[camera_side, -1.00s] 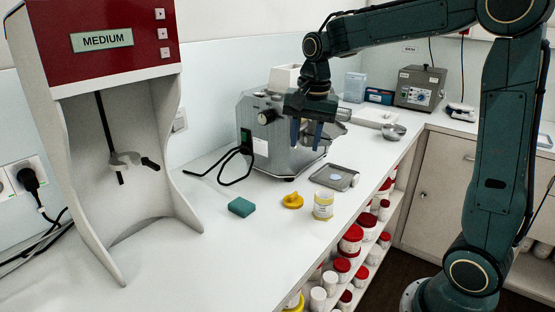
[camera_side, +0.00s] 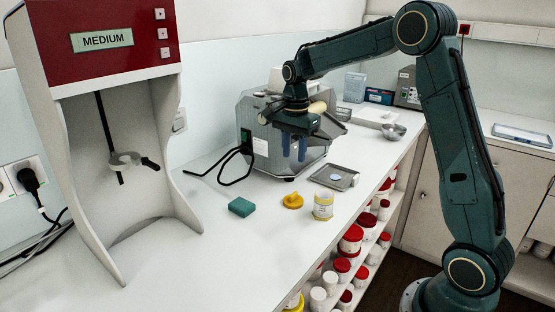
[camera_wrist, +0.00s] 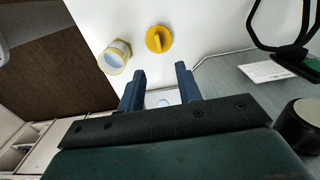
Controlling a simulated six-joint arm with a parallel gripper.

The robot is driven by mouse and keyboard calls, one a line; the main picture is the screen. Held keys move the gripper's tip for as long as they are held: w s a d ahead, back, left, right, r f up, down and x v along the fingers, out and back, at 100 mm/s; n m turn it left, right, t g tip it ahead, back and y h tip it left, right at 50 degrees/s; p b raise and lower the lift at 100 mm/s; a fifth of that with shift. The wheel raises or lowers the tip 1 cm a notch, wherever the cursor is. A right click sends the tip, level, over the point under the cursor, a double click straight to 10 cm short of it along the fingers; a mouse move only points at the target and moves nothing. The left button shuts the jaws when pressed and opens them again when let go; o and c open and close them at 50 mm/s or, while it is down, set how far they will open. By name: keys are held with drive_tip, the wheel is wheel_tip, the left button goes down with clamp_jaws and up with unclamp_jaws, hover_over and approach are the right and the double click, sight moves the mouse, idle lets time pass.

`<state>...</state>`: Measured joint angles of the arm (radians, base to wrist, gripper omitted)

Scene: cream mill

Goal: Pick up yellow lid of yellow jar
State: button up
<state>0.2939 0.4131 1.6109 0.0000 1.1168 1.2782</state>
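The yellow lid (camera_side: 292,201) lies on the white bench, with a raised grip on its top; it also shows in the wrist view (camera_wrist: 158,39). The jar (camera_side: 323,207) stands upright and uncovered just right of the lid, pale with yellow bands; in the wrist view it is left of the lid (camera_wrist: 114,57). My gripper (camera_side: 294,159) is above the bench in front of the grey machine, higher than the lid and behind it. In the wrist view its two blue fingers (camera_wrist: 160,78) are apart with nothing held between them.
A green sponge (camera_side: 241,207) lies left of the lid. A grey tray (camera_side: 334,177) lies behind the jar. The grey mill machine (camera_side: 260,143) with a black cable stands close behind my gripper. Shelves below the bench edge hold several red-lidded jars (camera_side: 351,240).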

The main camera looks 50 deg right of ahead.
hover_over(294, 194)
drive_tip(key=f, duration=0.7)
drive_tip(key=shift+w+f, duration=0.2)
drive_tip(key=shift+f, duration=0.05)
drive_tip(key=shift+s+f, duration=0.1)
drive_tip(key=shift+f, duration=2.5)
clamp_jaws()
